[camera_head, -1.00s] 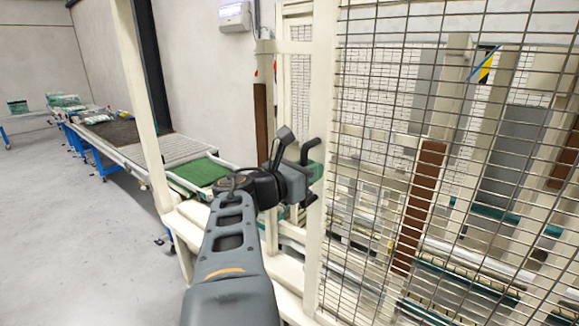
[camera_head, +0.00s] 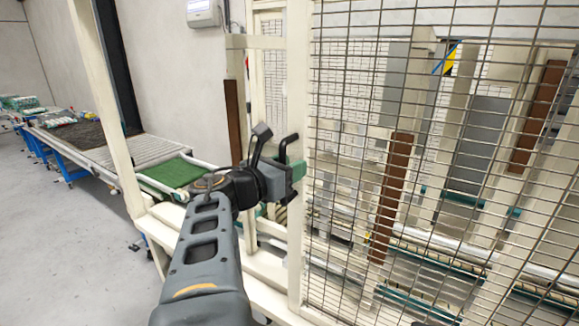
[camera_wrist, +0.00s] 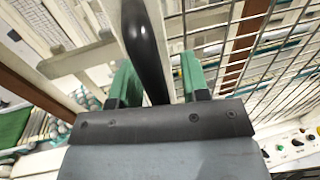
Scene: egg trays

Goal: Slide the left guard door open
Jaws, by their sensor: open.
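The left guard door is a wire-mesh panel in a cream frame, with its upright edge (camera_head: 297,85) in the middle of the head view. Its black handle (camera_head: 290,145) stands on that edge and shows as a thick dark bar in the wrist view (camera_wrist: 146,45). My gripper (camera_head: 297,171) is at the handle. In the wrist view, the green fingertips (camera_wrist: 157,82) are apart, one on each side of the handle. Whether either finger touches it, I cannot tell. A gap is visible between the door edge and the cream post on its left.
A cream post (camera_head: 105,120) stands left of my arm. A conveyor with a green belt (camera_head: 174,172) runs away to the left. Machine frames and a brown upright (camera_head: 391,195) stand behind the mesh. Grey floor (camera_head: 60,250) is open at the lower left.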

